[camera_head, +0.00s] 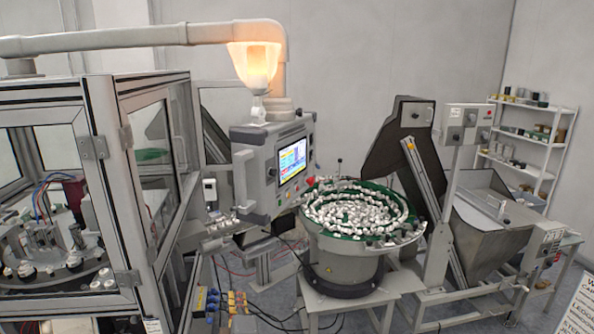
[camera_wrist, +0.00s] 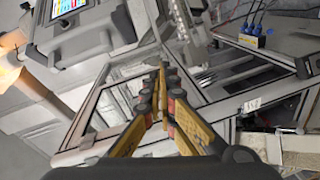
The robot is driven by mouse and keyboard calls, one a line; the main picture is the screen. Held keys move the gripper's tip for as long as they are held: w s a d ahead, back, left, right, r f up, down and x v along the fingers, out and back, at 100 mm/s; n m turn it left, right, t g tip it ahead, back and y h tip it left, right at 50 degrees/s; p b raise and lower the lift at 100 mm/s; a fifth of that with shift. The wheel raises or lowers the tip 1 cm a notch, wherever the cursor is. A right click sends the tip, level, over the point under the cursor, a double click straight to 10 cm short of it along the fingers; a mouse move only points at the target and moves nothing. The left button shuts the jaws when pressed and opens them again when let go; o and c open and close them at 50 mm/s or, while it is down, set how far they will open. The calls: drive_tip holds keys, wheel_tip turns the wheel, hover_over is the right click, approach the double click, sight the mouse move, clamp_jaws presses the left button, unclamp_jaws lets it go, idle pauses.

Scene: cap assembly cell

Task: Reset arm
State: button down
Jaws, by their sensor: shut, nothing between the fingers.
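My gripper (camera_wrist: 163,75) shows in the wrist view, its two yellow and dark fingers meeting at the tips. It is shut and empty. Beyond the fingers in the wrist view are the metal frame and clear panels of the enclosed machine (camera_wrist: 100,100). The control panel box (camera_wrist: 82,25) with its lit screen is at the upper left there. The head view does not show my gripper.
In the head view the glazed enclosure (camera_head: 105,150) stands at left, with the control panel (camera_head: 292,160) beside it. A bowl feeder (camera_head: 345,262) full of white caps sits right of centre. A hopper (camera_head: 490,225) and shelves (camera_head: 535,140) stand at right. Cables lie on the floor.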

drive_tip(key=s+a+f+m+g+y, duration=0.25)
drive_tip(key=s+f+g, duration=0.25)
drive_tip(key=f, duration=0.4)
drive_tip(key=s+d+f+m+g+h+b, duration=0.2)
drive_tip(key=s+d+f+m+g, duration=0.2)
drive_tip(key=s, duration=0.5)
drive_tip(key=s+d+m+h+b, duration=0.1)
drive_tip(key=s+d+m+b, duration=0.2)
drive_tip(key=d, duration=0.7)
drive_tip(key=s+d+m+g+h+b, duration=0.1)
drive_tip(key=s+d+m+b, duration=0.3)
drive_tip(key=d, duration=0.7)
drive_tip(key=s+d+f+m+h+b, duration=0.1)
drive_tip(key=s+d+m+h+b, duration=0.1)
drive_tip(key=s+d+m+b, duration=0.2)
drive_tip(key=s+d+b, duration=0.3)
drive_tip(key=s+d, duration=0.1)
drive_tip(key=d, duration=0.3)
drive_tip(key=shift+d+h, duration=0.15)
drive_tip(key=shift+h, duration=0.2)
